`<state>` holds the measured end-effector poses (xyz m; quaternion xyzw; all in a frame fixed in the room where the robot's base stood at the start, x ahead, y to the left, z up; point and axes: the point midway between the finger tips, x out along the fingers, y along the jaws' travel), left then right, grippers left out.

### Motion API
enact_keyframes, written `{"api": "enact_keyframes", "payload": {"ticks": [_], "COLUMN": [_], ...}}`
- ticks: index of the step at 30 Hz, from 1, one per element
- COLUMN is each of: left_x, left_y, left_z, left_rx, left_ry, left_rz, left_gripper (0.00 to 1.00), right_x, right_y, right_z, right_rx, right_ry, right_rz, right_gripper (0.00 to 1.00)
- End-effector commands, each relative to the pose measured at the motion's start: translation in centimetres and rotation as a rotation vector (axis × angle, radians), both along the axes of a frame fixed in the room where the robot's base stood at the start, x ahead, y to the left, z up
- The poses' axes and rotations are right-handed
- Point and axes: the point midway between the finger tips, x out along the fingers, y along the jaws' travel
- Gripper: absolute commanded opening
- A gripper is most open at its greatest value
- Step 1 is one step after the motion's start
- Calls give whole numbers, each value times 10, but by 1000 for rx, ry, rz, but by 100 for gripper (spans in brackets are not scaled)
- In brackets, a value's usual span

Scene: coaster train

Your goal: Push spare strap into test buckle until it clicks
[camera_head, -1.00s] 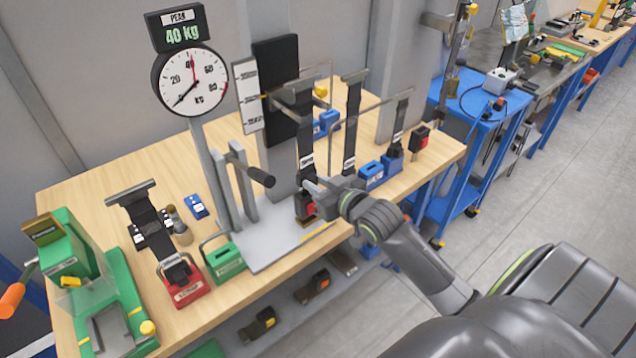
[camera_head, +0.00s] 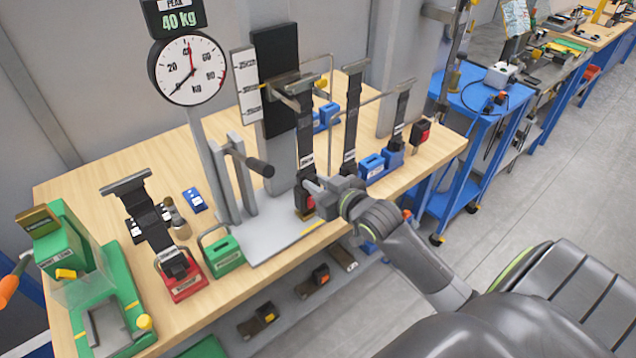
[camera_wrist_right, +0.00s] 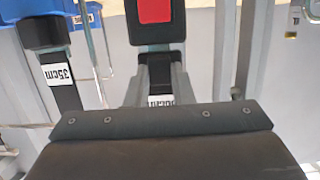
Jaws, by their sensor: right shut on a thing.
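The spare strap (camera_head: 305,125) is a dark upright strap with a crossbar on top and a white label. My right gripper (camera_head: 314,188) is shut on its lower end, just above the test buckle (camera_head: 306,208). The buckle is black with a red button and stands at the foot of the grey test rig. In the right wrist view the gripper (camera_wrist_right: 160,82) has its fingers either side of the strap end, with the red-buttoned buckle (camera_wrist_right: 155,14) close beyond. Whether the tongue is seated inside is hidden. My left gripper is not in view.
A dial gauge (camera_head: 188,70) with a 40 kg peak display rises behind the rig. A lever handle (camera_head: 260,168) stands left of the strap. Other straps hang at right above blue blocks (camera_head: 372,167). Green and red boxes (camera_head: 222,256) (camera_head: 182,285) stand left on the wooden bench.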

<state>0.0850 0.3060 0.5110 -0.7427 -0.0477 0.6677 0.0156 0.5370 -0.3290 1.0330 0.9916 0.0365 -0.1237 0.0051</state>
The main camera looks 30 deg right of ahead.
Motion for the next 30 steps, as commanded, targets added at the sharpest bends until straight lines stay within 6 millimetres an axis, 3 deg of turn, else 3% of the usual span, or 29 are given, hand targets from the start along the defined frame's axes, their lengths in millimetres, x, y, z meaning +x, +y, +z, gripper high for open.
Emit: {"api": "enact_keyframes", "payload": {"ticks": [9,10,16,25,30], "left_x": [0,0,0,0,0], "left_y": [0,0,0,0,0], "left_z": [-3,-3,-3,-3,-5], "left_rx": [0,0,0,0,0], "left_ry": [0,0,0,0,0], "left_rz": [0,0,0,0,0], "left_gripper": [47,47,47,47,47], "right_x": [0,0,0,-2,-18], "right_y": [0,0,0,0,-2], "right_z": [-5,-4,-4,-5,-2], "right_rx": [1,1,1,0,-1], "right_ry": [0,0,0,3,3], "right_rz": [0,0,0,-1,0], "right_gripper": [0,22,47,47,47]}}
